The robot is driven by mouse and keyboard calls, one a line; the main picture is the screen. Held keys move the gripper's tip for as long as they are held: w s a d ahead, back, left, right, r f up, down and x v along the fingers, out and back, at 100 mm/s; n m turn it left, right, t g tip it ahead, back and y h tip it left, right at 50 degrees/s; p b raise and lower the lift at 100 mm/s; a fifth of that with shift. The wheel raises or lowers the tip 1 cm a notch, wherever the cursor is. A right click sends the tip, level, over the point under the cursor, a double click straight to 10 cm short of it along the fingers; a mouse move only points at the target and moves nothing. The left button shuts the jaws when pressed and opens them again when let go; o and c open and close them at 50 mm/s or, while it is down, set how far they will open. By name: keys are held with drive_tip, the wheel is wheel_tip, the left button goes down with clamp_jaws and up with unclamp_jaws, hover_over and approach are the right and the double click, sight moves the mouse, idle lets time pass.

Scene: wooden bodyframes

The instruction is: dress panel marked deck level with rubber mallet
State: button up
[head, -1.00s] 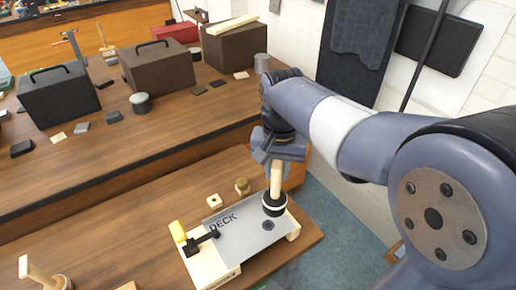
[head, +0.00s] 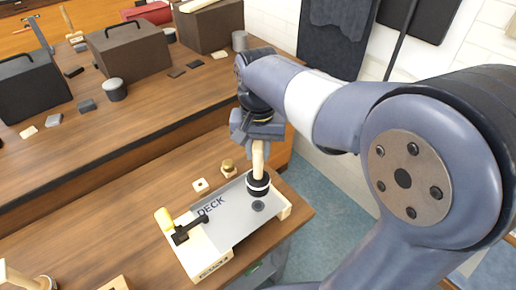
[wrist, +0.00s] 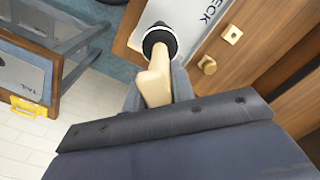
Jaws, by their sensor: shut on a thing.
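The grey panel marked DECK (head: 228,208) lies on a pale wooden frame (head: 207,262) on the near bench. My gripper (head: 258,140) is shut on the wooden handle of the rubber mallet (head: 258,187). The mallet's black head with a white band is at the panel's far right part, beside a dark round spot (head: 258,206). I cannot tell whether the head touches the panel. In the wrist view the mallet (wrist: 158,42) points away from my gripper, over the panel's edge (wrist: 190,12).
A brass knob (head: 228,168) and a small pale block (head: 200,185) stand behind the panel. Another mallet (head: 20,280) is at the lower left. Dark toolboxes (head: 130,50) stand on the far bench. A panel marked TAIL (wrist: 22,75) shows in the wrist view.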

sight(258, 175)
wheel_tip(258, 175, down, 9)
drive_tip(key=b, duration=0.6)
drive_tip(key=shift+f, duration=0.15)
clamp_jaws()
wheel_tip(258, 175, up, 9)
drive_tip(key=p, duration=0.7)
drive_tip(key=shift+p, duration=0.4)
drive_tip(key=shift+s, duration=0.1)
